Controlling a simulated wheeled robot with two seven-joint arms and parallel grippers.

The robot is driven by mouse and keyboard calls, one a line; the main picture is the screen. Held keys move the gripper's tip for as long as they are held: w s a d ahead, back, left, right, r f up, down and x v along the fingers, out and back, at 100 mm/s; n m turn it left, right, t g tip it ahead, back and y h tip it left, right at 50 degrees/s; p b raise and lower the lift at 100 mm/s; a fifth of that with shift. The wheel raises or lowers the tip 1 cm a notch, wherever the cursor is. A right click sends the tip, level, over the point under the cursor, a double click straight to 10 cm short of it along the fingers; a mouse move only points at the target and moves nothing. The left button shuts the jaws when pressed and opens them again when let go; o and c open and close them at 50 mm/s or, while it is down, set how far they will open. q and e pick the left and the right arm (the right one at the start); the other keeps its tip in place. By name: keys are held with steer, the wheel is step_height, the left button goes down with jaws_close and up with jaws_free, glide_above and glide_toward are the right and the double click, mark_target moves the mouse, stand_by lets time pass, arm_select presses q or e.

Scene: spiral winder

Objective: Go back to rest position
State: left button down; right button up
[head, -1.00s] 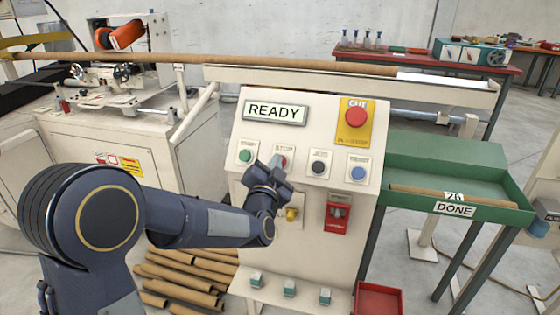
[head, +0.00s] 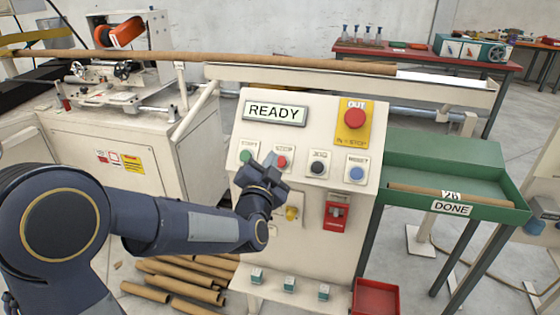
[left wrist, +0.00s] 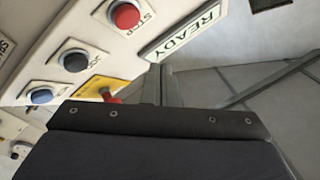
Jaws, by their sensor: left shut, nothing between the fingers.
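My left gripper (head: 268,162) is shut and empty in front of the white control panel (head: 215,225), just left of the red STOP button (head: 282,162) and below the READY display (head: 274,112). Its fingertips cover part of the panel between the START and STOP buttons. I cannot tell whether they touch it. In the left wrist view the shut fingers (left wrist: 161,85) show beside the panel, with the STOP button (left wrist: 126,15) and READY sign (left wrist: 183,32) nearby. My left arm comes in from the lower left. My right gripper is not in view.
A green DONE tray (head: 440,155) holding a tube stands right of the panel. Cardboard tubes (head: 170,285) lie on the floor below my arm. A long tube (head: 230,60) runs along the trough behind the panel. A red bin (head: 377,298) sits low by the panel.

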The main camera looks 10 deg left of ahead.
arm_select(q)
steer(key=shift+r, duration=0.1)
steer(key=s+a+n+g+h+p, duration=0.1)
steer(key=s+n+g+p, duration=0.3)
steer(key=s, duration=1.2)
steer(key=s+a+n+g+h+p, duration=0.2)
steer(key=s+n+g+p, duration=0.3)
steer(key=s, duration=1.2)
steer(key=g+h+p, duration=0.1)
steer(key=g, duration=0.3)
steer(key=shift+s+a+f+g+p, duration=0.2)
steer(key=shift+a+f+g+p, duration=0.1)
steer(key=shift+f+p, duration=0.1)
